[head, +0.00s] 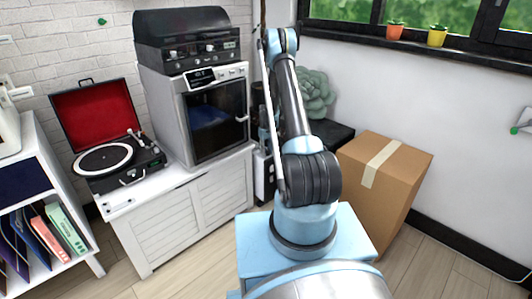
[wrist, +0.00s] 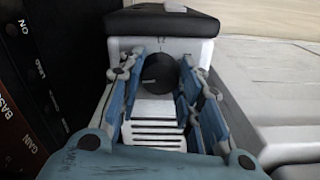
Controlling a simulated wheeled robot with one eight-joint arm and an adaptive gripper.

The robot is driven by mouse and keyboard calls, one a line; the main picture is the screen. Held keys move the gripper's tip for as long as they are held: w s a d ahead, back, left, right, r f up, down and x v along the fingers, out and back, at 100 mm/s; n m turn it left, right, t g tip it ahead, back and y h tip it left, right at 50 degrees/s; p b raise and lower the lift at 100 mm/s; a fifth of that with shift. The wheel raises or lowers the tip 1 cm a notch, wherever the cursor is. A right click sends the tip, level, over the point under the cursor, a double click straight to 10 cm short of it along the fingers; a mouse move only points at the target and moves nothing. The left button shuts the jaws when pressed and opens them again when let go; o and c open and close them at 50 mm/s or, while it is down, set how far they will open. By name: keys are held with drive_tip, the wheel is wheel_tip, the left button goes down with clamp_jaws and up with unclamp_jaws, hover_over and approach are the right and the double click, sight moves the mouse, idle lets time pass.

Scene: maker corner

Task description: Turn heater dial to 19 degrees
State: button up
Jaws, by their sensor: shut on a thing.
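The heater (wrist: 158,140) fills the middle of the wrist view as a pale body with a slotted grille and a dark top. Its round black dial (wrist: 158,72) sits on the upper front, with a faint marking above it that is too small to read. My gripper (wrist: 160,78) has its blue fingers on either side of the dial and is shut on it. The exact finger contact is hard to see. In the head view my gripper is hidden behind my own arm, and the dial does not show.
In the wrist view a dark panel with knob labels (wrist: 20,105) stands close on the left. In the head view a white cabinet (head: 188,210) bears an oven (head: 212,115) and an open record player (head: 105,160). A cardboard box (head: 375,195) stands right of my arm.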

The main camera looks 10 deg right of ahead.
sight(267, 151)
drive_tip(key=m, duration=0.4)
drive_tip(key=shift+s, duration=0.15)
drive_tip(key=shift+m, duration=2.1)
drive_tip(key=o, duration=1.1)
drive_tip(key=shift+r, duration=0.65)
wheel_tip(267, 151, up, 10)
drive_tip(key=shift+r, duration=0.25)
